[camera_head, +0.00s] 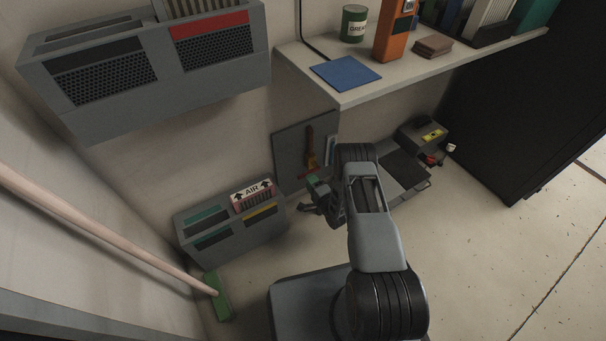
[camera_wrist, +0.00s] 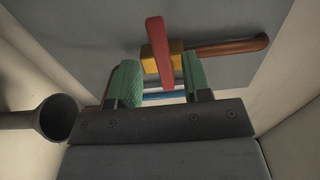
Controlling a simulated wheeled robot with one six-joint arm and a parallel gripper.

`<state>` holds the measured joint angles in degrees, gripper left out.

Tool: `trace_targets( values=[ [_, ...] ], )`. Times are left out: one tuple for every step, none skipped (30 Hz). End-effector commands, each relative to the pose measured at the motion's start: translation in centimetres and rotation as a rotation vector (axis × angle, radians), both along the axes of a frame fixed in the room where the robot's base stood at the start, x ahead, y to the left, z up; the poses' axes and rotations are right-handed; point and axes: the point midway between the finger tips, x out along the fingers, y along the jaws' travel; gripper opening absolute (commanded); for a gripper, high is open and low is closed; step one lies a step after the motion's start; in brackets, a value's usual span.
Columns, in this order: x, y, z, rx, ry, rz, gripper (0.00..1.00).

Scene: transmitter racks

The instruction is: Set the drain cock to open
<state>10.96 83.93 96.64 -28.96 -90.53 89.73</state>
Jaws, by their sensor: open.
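The drain cock (camera_wrist: 152,56) is a yellow brass body on a copper-brown pipe (camera_wrist: 230,47). Its red lever (camera_wrist: 161,45) lies across the pipe in the wrist view. In the head view, the cock (camera_head: 312,160) is on a grey wall panel (camera_head: 289,150), and the pipe runs upright. My gripper (camera_wrist: 161,85) has green finger pads and is open. The near end of the lever appears between the two fingers, with gaps on both sides; contact cannot be made out. My gripper (camera_head: 318,187) is just below the cock in the head view, where my arm hides part of the panel.
A grey bin (camera_head: 228,240) with an "AIR" box stands left of my gripper. A shelf (camera_head: 375,85) overhangs the panel. A grey flared tube (camera_wrist: 55,118) is at the wrist view's left.

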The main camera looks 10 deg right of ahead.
Motion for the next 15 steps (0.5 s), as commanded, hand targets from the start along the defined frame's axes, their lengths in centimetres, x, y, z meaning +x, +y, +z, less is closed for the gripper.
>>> trace_targets(
  values=[
    [0.9, 0.4, -0.2, 0.0, -0.004, 0.003, 0.45],
    [1.5, 0.6, -0.2, 0.0, -0.004, 0.002, 0.45],
    [2.1, 0.7, -0.2, -0.001, -0.003, 0.002, 0.45],
    [2.5, 0.9, -0.2, -0.001, -0.003, 0.002, 0.45],
    [3.0, 1.0, -0.2, 0.0, -0.003, 0.002, 0.45],
    [3.5, 1.2, -0.2, 0.001, -0.002, 0.002, 0.45],
    [3.8, 1.4, -0.2, 0.001, -0.002, 0.001, 0.45],
    [4.2, 1.4, -0.1, 0.0, -0.003, 0.001, 0.45],
    [4.6, 1.5, -0.1, -0.001, -0.001, 0.001, 0.45],
    [4.8, 1.6, -0.1, -0.001, -0.001, 0.001, 0.45],
    [5.1, 1.7, -0.1, -0.001, -0.003, 0.001, 0.45],
    [5.4, 1.8, -0.1, 0.0, -0.002, 0.001, 0.45],
    [5.5, 1.9, 0.0, -0.001, -0.001, 0.001, 0.45],
    [5.7, 1.9, 0.0, 0.0, 0.0, 0.001, 0.45],
    [5.8, 2.0, 0.0, 0.0, 0.0, 0.001, 0.45]
  ],
)
